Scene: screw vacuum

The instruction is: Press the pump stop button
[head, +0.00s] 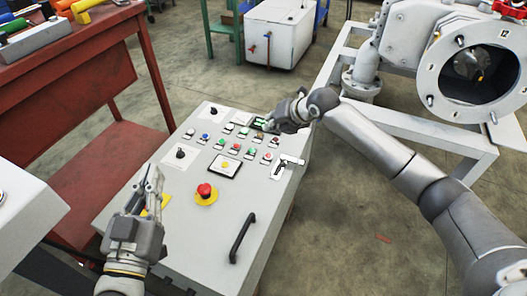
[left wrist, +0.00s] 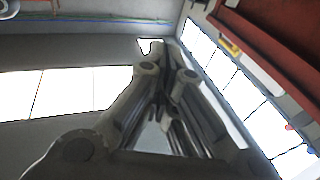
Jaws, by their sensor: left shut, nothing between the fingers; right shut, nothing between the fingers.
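The grey control panel (head: 220,225) carries rows of small coloured buttons with labels too small to read, so I cannot tell which is the pump stop button. Several buttons in the rows (head: 220,146) are green, red or blue. A large red mushroom button (head: 204,189) on a yellow ring sits below them. My right gripper (head: 270,124) is shut and empty over the panel's upper right, beside a small green display (head: 259,123), and hides part of that area. My left gripper (head: 157,172) is shut and empty near the panel's left edge, fingers pointing up; its fingers fill the left wrist view (left wrist: 163,90).
A black handle (head: 241,238) stands up from the panel's front right. A red workbench (head: 70,75) is at the left. A white machine with a round port (head: 432,75) stands on a pale frame at the right. A white cabinet (head: 280,35) is behind.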

